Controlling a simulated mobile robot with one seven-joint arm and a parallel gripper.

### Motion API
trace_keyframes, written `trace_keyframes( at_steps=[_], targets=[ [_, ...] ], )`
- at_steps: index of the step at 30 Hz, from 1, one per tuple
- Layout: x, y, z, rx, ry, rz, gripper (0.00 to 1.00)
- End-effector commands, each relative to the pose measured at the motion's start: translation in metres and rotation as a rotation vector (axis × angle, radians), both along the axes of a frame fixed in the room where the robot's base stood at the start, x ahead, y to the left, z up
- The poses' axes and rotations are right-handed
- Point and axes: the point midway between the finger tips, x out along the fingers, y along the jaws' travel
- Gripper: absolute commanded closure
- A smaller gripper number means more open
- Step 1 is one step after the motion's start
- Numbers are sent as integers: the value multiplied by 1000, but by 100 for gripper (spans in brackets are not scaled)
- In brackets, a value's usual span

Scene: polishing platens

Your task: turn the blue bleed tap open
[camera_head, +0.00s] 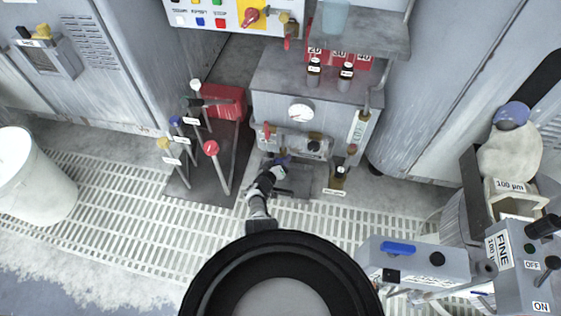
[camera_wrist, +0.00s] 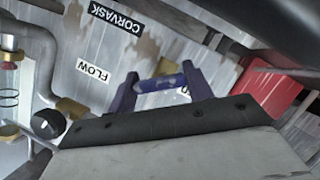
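The blue bleed tap (camera_wrist: 163,83) shows in the wrist view as a short blue bar between the two dark purple fingers of my gripper (camera_wrist: 160,84). The bar runs from near one finger to near the other. The fingers stand apart; whether they press on its ends is not clear. A brass fitting (camera_wrist: 173,64) sits just behind it, and a label beside it is partly hidden. In the head view my gripper (camera_head: 278,166) reaches low on the front of the grey cabinet (camera_head: 270,97) and mostly covers the tap.
Pipes and a black knob (camera_wrist: 48,124) lie left of my gripper in the wrist view; a red box (camera_wrist: 272,92) is at right. In the head view, levers with coloured knobs (camera_head: 211,147) stand at left and a gauge (camera_head: 301,112) is above. Floor grating (camera_head: 120,205) is open at left.

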Motion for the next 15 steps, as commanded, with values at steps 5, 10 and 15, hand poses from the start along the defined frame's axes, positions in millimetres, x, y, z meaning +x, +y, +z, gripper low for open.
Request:
trace_keyframes(
  at_steps=[5, 10, 15],
  targets=[
    [0, 0, 0, -1, 0, 0, 72],
    [0, 0, -4, -104, 21, -1, 72],
    [0, 0, -4, -290, 58, -1, 72]
  ],
)
